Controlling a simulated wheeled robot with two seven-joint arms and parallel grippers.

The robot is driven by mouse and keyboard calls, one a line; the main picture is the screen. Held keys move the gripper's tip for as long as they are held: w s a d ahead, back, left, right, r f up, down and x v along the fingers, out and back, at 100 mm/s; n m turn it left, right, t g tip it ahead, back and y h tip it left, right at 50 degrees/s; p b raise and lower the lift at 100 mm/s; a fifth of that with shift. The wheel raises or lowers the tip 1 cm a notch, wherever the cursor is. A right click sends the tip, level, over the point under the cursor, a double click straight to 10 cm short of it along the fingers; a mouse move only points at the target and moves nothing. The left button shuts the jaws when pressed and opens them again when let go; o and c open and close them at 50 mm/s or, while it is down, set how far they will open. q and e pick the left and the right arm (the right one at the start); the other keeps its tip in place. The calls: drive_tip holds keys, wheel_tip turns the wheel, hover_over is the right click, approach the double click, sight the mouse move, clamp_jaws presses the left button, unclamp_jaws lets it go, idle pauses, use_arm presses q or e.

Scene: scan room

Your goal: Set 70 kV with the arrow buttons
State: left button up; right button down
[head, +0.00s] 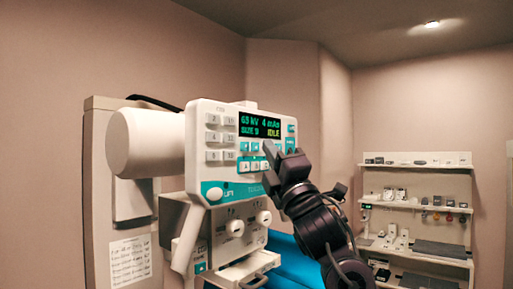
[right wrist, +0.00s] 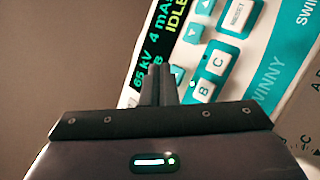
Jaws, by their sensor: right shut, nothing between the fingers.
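The control panel (head: 214,117) of the x-ray unit is a white keypad head with grey and teal buttons. Its lit display (head: 259,125) shows a kV value that looks like 65, its last digit blurred, with 4 mAs and IDLE. Teal arrow buttons (head: 244,147) sit just below the display; one arrow button (right wrist: 194,33) shows in the right wrist view. My right gripper (head: 272,152) is shut and empty, its fingertips in front of the buttons under the display, hiding some of them. I cannot tell whether the tips touch a button. My left gripper is not in view.
A RESET button (right wrist: 237,17) and lettered buttons (right wrist: 218,62) lie close to the fingertips. Below the panel is a white housing with knobs (head: 235,227). A blue surface (head: 290,262) lies behind it. Shelves (head: 416,203) with small items stand far right.

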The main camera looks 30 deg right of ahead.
drive_tip(key=shift+w+a, duration=0.1)
drive_tip(key=shift+w, duration=0.05)
idle(0.3)
drive_tip(key=shift+w+a, duration=0.1)
drive_tip(key=shift+w, duration=0.15)
drive_tip(key=shift+w+a, duration=0.15)
drive_tip(key=shift+w, duration=0.2)
idle(0.8)
drive_tip(key=shift+s, duration=0.15)
drive_tip(key=shift+s+d+b, duration=0.3)
drive_tip(key=shift+s, duration=0.3)
drive_tip(key=s, duration=0.1)
drive_tip(key=s+d+b, duration=0.1)
drive_tip(key=s, duration=0.1)
drive_tip(key=s+d, duration=0.1)
drive_tip(key=shift+s+b, duration=0.3)
drive_tip(key=shift+b, duration=0.1)
